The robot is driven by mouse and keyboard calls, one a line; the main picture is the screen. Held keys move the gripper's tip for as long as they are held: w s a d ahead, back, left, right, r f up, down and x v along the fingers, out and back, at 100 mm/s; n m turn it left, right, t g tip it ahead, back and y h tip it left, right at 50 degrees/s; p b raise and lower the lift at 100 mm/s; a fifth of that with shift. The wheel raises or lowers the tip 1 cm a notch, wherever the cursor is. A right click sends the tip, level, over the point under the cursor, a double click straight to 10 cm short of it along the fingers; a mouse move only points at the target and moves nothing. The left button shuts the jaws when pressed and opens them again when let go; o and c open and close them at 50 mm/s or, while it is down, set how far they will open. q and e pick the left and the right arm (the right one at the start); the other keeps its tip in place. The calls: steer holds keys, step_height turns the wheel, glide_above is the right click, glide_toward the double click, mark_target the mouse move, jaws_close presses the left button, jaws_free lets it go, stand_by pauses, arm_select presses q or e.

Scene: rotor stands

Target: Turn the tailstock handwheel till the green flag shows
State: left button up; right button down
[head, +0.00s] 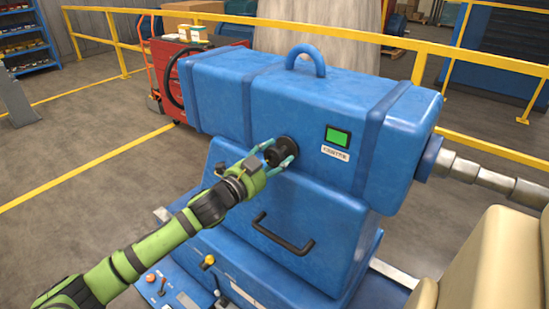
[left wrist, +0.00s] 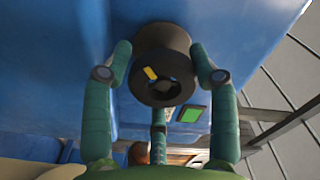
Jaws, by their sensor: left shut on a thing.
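The tailstock (head: 225,95) is a large blue housing with a lifting ring on top. Its black handwheel (head: 286,147) sticks out of the near face. My left gripper (head: 279,158) has its fingers around the handwheel and is shut on it. In the left wrist view, the dark round handwheel (left wrist: 162,62) with a yellow mark sits between the two teal fingers (left wrist: 162,75). To the right of the handwheel, a small window (head: 338,137) shows a green flag above a white label. The green also shows in the left wrist view (left wrist: 189,114). My right gripper is not in view.
A black bar handle (head: 283,234) and a panel with small levers (head: 170,291) lie below the handwheel. A stepped grey shaft (head: 490,176) extends right. Yellow railings (head: 440,59) and a red cabinet (head: 181,75) stand behind. Open floor (head: 85,190) lies left.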

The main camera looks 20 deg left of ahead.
arm_select(q)
steer(key=shift+a+f, duration=0.2)
stand_by(0.3)
steer(key=o, duration=0.9)
steer(key=shift+o, duration=1)
steer(key=shift+w, duration=0.1)
steer(key=shift+w+a, duration=0.1)
steer(key=shift+s+r, duration=0.1)
steer(key=shift+s, duration=0.35)
steer(key=v, duration=1.1)
steer(key=shift+a, duration=0.15)
